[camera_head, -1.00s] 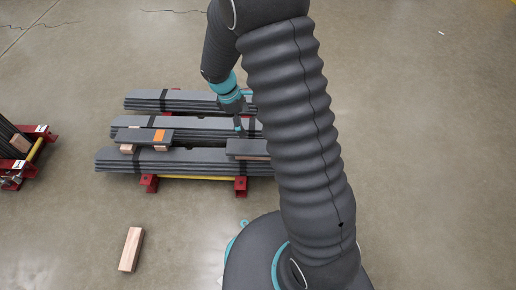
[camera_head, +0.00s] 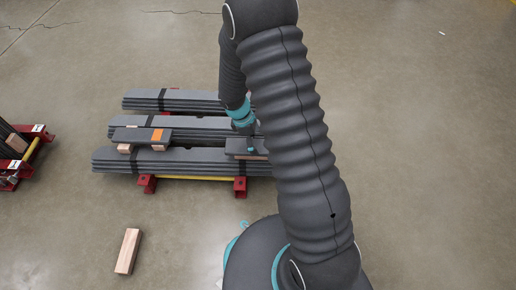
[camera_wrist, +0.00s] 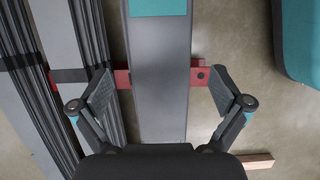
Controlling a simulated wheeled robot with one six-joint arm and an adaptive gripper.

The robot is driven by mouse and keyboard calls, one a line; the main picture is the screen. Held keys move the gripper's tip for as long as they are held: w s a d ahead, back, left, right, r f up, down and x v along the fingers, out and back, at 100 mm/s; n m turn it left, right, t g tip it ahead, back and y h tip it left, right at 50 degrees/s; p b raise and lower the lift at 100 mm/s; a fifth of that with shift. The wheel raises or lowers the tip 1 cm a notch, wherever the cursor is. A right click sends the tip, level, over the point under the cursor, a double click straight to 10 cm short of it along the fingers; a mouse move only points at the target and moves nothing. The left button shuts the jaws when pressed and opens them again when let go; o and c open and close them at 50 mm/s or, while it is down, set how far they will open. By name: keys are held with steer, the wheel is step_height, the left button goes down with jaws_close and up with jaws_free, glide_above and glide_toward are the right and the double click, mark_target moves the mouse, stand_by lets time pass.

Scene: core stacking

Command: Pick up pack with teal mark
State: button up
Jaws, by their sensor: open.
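The pack with the teal mark (camera_wrist: 160,60) is a long dark grey piece. Its teal patch (camera_wrist: 158,7) shows at the top of the wrist view. My gripper (camera_wrist: 160,90) is open and empty, with one finger on each side of the pack and visible gaps. In the head view the pack (camera_head: 233,148) lies at the right of the front stacks, partly hidden by my arm, and its teal mark cannot be made out. Another short pack with an orange mark (camera_head: 157,135) lies to its left on wooden blocks.
Long strapped grey stacks (camera_head: 150,160) rest on a red rack (camera_head: 148,184) with a yellow bar (camera_head: 195,178). A second rack (camera_head: 30,155) stands at the far left. A loose wooden block (camera_head: 128,251) lies on the floor in front. Open floor lies at front left.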

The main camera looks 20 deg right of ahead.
steer(key=shift+x, duration=1.1)
steer(key=c, duration=1.9)
steer(key=shift+o, duration=0.2)
steer(key=shift+r, duration=0.1)
